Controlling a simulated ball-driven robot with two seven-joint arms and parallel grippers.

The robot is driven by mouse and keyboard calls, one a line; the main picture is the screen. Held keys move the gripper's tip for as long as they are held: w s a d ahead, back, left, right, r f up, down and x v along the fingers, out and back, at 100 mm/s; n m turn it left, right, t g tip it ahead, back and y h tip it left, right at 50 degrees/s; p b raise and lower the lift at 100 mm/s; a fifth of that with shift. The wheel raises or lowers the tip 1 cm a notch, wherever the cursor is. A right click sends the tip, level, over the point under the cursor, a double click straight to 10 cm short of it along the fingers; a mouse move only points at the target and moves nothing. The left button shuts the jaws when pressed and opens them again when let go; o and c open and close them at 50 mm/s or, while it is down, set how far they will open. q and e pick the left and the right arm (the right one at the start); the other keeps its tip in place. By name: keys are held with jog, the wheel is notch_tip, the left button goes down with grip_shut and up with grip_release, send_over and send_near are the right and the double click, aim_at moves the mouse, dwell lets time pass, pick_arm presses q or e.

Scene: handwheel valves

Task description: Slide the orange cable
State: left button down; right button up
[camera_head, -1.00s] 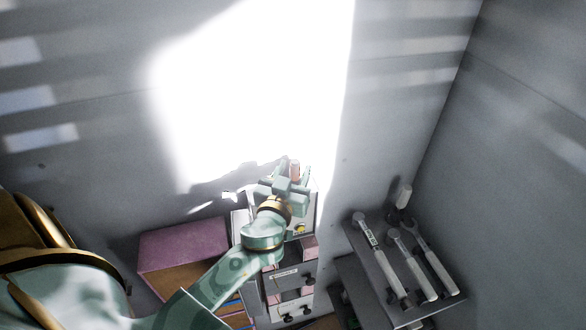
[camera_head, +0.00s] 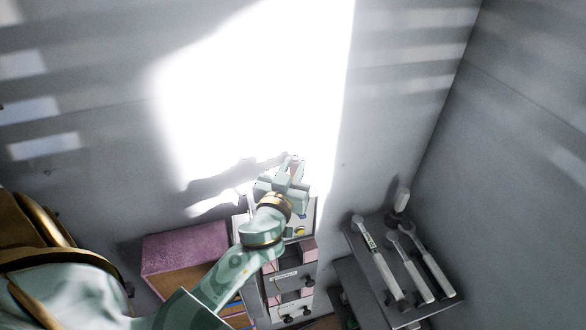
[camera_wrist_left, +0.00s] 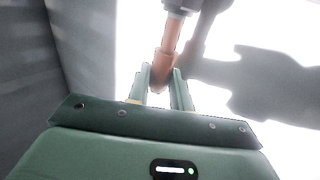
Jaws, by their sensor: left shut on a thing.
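The orange cable (camera_wrist_left: 169,48) shows in the left wrist view as a short, thick orange length. It runs down from a grey fitting (camera_wrist_left: 184,5) at the top of the picture to between my fingers. My left gripper (camera_wrist_left: 163,84) is shut on its lower end, one finger on each side. My right gripper is in neither view.
Below my left arm stand a drawer unit (camera_head: 292,285) with dark knobs and a purple-topped box (camera_head: 185,247). A grey shelf (camera_head: 374,287) at the right holds several wrench-like tools. A glaring sunlit patch washes out the wall (camera_head: 250,90).

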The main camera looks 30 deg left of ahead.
pick_arm(q)
jog(key=c, duration=1.2)
grip_release()
jog(key=shift+c, duration=0.2)
jog(key=b+v, duration=0.4)
jog(key=v, duration=0.8)
